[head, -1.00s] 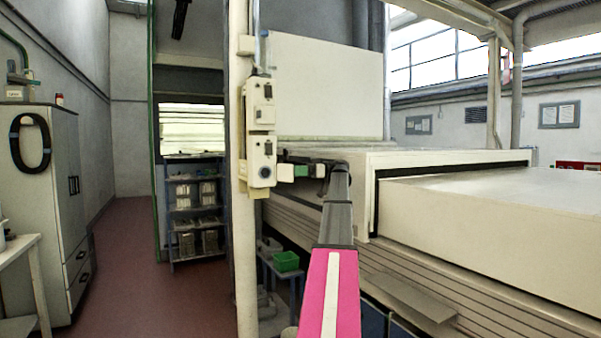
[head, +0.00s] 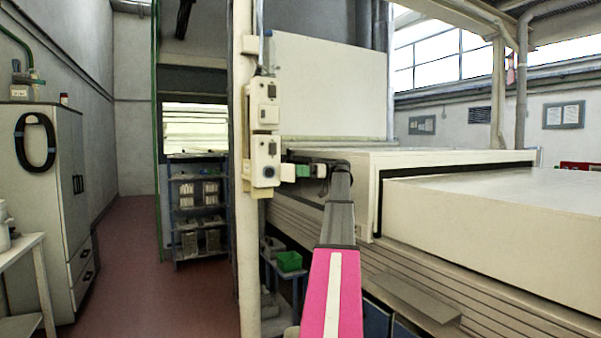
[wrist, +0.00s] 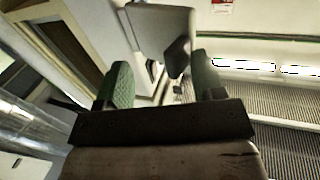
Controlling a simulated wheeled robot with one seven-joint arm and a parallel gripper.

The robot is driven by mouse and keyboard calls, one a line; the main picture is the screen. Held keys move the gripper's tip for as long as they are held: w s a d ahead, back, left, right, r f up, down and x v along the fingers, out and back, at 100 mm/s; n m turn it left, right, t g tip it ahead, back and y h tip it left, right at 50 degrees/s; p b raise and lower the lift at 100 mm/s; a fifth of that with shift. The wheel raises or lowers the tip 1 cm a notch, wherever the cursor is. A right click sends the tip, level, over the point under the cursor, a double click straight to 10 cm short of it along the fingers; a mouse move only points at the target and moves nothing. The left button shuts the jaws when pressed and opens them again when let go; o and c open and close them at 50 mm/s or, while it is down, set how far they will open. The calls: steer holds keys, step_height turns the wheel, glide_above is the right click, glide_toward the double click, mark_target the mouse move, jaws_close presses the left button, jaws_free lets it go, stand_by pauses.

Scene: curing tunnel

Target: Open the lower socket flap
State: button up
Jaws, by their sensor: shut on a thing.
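The lower socket box (head: 262,150) is cream, on a pale post left of centre in the head view. A dark round spot, perhaps the socket, shows low on its front. A small cream piece (head: 287,173), which looks like the flap, juts from its right side toward my gripper (head: 303,171). My gripper is shut on this piece at the box's right. In the wrist view my green fingers (wrist: 161,82) stand apart, with a pale box (wrist: 160,28) and a dark piece (wrist: 178,58) beyond and between them. The contact itself is not clear.
A similar upper box (head: 264,103) sits just above on the same post (head: 246,230). The long cream tunnel housing (head: 490,215) fills the right side. A shelf rack (head: 198,210) and a grey cabinet (head: 45,190) stand left, with clear red floor between.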

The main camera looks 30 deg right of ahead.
steer(key=shift+w, duration=0.3)
steer(key=shift+d, duration=0.2)
steer(key=shift+c, duration=0.4)
steer(key=v, duration=0.7)
steer(key=shift+s, duration=0.4)
steer(key=shift+d, duration=0.1)
